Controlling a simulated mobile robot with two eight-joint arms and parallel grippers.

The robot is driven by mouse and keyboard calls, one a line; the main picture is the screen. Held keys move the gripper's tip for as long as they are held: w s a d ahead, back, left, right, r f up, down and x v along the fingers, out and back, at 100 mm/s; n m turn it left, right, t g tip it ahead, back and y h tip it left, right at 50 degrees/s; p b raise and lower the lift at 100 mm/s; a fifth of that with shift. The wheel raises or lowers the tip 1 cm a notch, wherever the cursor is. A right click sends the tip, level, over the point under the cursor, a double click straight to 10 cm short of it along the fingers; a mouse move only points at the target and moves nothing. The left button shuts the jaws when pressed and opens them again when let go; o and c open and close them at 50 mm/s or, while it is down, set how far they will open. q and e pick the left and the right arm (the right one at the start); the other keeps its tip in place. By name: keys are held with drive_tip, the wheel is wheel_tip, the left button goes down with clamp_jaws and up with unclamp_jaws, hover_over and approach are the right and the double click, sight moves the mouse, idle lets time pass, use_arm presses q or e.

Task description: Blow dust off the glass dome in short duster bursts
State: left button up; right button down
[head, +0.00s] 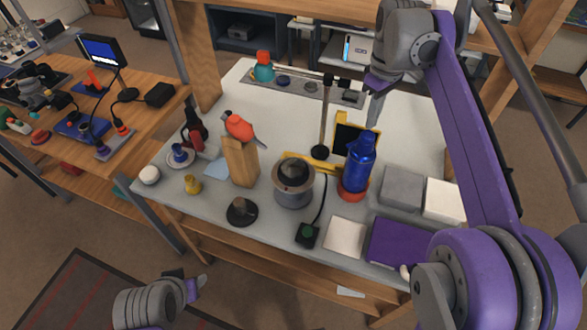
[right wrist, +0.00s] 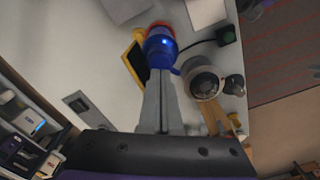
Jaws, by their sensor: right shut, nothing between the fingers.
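A dark rounded dome (head: 294,172) sits on a grey drum-shaped holder (head: 293,193) near the middle of the table; the dome also shows in the right wrist view (right wrist: 203,82). To its right a blue device (head: 360,165), seemingly the duster, stands upright in a red ring base (head: 353,192). In the right wrist view the blue device (right wrist: 158,50) has a small lit blue spot. My right gripper (head: 373,124) is shut and empty, pointing down just above or behind the blue device; contact is unclear. My left gripper (head: 196,284) is low at the front, off the table; its fingers are unclear.
An orange-red bulb with a grey nozzle (head: 240,127) rests on a wooden block (head: 241,163). A thin post (head: 326,115) and yellow-framed dark panel (head: 345,138) stand behind the dome. A green-button box (head: 307,234) and a purple pad (head: 398,243) lie at the front.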

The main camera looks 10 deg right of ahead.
sight(368, 134)
drive_tip(key=shift+f, duration=0.15)
drive_tip(key=shift+f+b, duration=0.7)
drive_tip(key=shift+f, duration=0.65)
idle(0.4)
drive_tip(key=shift+r+p, duration=1.4)
drive_tip(key=shift+r, duration=0.15)
drive_tip(key=shift+f, duration=0.15)
idle(1.9)
